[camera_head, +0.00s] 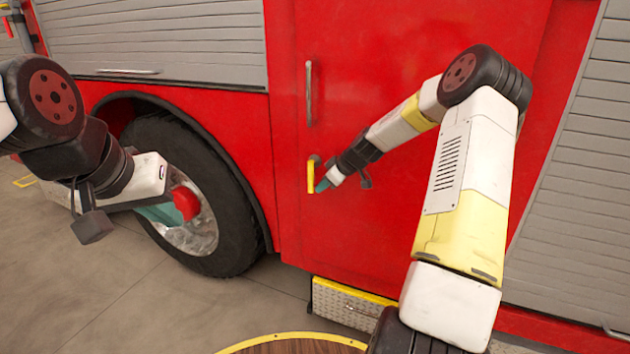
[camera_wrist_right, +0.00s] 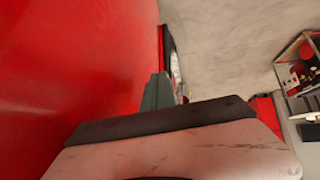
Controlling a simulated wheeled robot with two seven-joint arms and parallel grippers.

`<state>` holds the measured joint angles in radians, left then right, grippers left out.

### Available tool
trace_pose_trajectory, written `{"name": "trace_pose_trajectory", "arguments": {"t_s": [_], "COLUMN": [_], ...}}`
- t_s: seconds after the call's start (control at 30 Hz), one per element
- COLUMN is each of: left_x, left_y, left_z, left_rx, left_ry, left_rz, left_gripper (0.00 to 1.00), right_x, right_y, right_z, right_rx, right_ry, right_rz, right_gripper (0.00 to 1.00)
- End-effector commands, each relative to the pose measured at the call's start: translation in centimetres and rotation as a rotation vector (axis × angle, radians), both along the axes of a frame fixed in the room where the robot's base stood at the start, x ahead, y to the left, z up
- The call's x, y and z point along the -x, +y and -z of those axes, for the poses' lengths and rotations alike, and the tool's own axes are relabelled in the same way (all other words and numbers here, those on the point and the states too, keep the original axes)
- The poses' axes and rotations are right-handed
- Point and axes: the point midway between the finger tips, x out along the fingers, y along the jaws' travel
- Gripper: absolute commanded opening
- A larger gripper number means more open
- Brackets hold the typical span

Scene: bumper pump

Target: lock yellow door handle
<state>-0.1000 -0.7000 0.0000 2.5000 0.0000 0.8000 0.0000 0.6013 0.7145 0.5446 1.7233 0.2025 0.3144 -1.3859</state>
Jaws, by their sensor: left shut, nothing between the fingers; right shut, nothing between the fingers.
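The yellow door handle (camera_head: 310,178) stands upright on the red truck door (camera_head: 420,30), below a long metal grab bar. My right gripper (camera_head: 322,185) is shut and empty, with its teal tip just right of the handle. I cannot tell whether it touches the handle. In the right wrist view, the shut teal fingers (camera_wrist_right: 158,92) point along the red door face, and I cannot make out the handle. My left gripper (camera_head: 165,213) is shut and empty, in front of the truck's wheel at the left.
The metal grab bar (camera_head: 309,94) is mounted above the yellow handle. The large wheel (camera_head: 240,225) is left of the door. A metal step with a yellow edge (camera_head: 345,305) sticks out below. Grey shutters (camera_head: 580,170) flank the door. Grey floor (camera_head: 75,280) is clear at lower left.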

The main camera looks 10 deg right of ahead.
Motion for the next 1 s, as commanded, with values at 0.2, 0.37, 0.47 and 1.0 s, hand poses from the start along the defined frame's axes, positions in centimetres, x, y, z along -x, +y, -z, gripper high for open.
{"name": "trace_pose_trajectory", "arguments": {"t_s": [0.2, 0.37, 0.47, 1.0], "left_x": [0.00, 0.00, 0.00, 0.00], "left_y": [0.00, 0.00, 0.00, 0.00], "left_z": [0.00, 0.00, 0.00, 0.00], "left_rx": [0.000, 0.000, 0.000, 0.000], "left_ry": [0.000, 0.000, 0.000, 0.000], "left_rz": [0.000, 0.000, 0.000, 0.000], "left_gripper": [0.00, 0.00, 0.00, 0.00], "right_x": [-0.23, -0.30, -0.31, -0.43], "right_y": [0.39, 0.48, 0.49, 0.69], "right_z": [0.27, 0.31, 0.32, 0.32], "right_rx": [0.000, 0.001, 0.000, 0.000], "right_ry": [0.000, 0.000, 0.000, -0.001], "right_rz": [-0.001, -0.001, 0.000, -0.002], "right_gripper": [0.00, 0.00, 0.00, 0.00]}}
